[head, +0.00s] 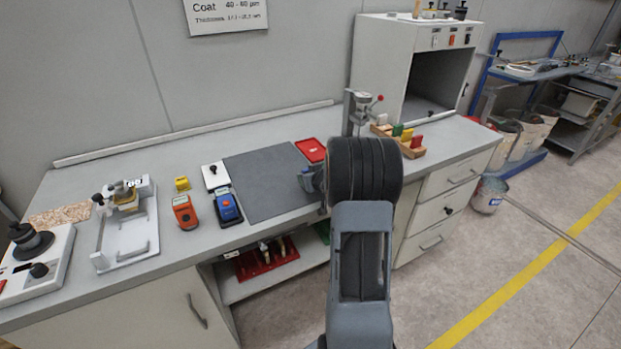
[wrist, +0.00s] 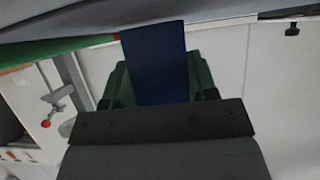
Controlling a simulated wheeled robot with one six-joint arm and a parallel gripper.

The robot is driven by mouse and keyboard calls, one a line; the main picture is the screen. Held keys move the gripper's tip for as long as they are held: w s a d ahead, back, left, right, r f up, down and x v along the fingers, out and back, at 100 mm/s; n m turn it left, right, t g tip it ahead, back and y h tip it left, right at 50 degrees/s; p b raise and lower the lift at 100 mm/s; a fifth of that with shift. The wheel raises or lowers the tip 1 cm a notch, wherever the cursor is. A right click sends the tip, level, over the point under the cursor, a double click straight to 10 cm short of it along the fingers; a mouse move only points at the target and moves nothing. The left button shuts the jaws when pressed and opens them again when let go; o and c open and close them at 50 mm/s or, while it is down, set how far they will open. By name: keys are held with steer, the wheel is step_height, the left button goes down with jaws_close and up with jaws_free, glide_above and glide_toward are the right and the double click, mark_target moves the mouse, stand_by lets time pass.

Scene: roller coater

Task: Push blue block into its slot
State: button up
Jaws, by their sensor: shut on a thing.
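My gripper (wrist: 157,68) shows in the wrist view, its dark green fingers on both sides of a dark blue block (wrist: 155,50). It is shut on the block. The block's far end reaches the grey edge at the top of the picture; I cannot tell whether it touches it. A wooden rack (head: 414,153) stands on the right of the bench, holding white, green, yellow and red blocks. Its left part is partly hidden, and I cannot make out the slot for the blue block.
A grey stand with a red knob (head: 380,98) is just left of the rack. A white cabinet (head: 385,60) rises behind. A dark mat (head: 262,182), a red tray (head: 311,150) and handheld meters (head: 228,207) lie left on the bench.

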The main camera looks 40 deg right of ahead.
steer(key=shift+f, duration=0.2)
steer(key=o, duration=0.9)
steer(key=shift+b, duration=0.6)
